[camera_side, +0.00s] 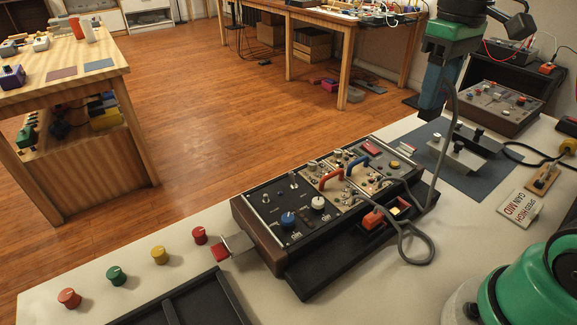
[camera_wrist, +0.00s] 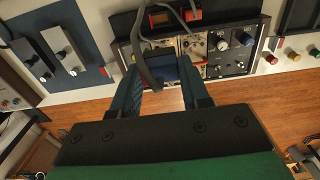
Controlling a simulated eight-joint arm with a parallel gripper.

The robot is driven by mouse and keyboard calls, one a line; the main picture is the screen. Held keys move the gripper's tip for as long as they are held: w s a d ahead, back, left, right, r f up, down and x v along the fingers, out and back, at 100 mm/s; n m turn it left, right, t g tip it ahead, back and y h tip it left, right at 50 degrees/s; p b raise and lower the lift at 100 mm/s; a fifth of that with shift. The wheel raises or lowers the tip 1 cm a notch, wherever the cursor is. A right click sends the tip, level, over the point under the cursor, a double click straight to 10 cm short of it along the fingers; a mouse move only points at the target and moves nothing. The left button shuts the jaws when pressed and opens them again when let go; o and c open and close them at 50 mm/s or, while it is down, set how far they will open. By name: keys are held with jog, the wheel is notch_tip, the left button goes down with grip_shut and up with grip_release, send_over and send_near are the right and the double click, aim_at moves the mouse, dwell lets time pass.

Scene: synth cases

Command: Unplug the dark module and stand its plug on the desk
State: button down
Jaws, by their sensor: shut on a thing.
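My gripper (camera_side: 431,108) is shut and raised above the grey mat, at the back right of the synth case (camera_side: 255,240). In the wrist view a dark blue piece, likely the plug (camera_wrist: 166,70), sits between its fingers. A grey cable (camera_side: 447,135) runs down from the gripper, loops beside the case and leads toward a red block (camera_side: 373,219) in the black front tray. The case holds a dark module (camera_side: 268,218) with blue and white knobs, beige modules (camera_side: 347,180), and another dark panel at its right end. The plug's tip is hidden.
A sign card (camera_side: 520,207) lies at right, near a second case (camera_side: 500,105). Several coloured knobs (camera_side: 159,255) stand at the left. Bare desk shows in front of the case.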

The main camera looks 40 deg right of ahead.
jog(key=shift+r, duration=1.85)
jog(key=s+a+f+n, duration=0.3)
jog(key=s+a+n, duration=0.1)
jog(key=a+n, duration=0.55)
jog(key=s+a+f+n, duration=0.3)
jog(key=s+a+n, duration=0.1)
jog(key=a+n, duration=0.6)
jog(key=shift+m, duration=0.75)
jog(key=f, duration=1.2)
jog(key=a+f, duration=0.1)
jog(key=f, duration=0.6)
jog(key=shift+a+f, duration=0.1)
jog(key=shift+f, duration=0.1)
jog(key=shift+c, duration=2.1)
grip_release()
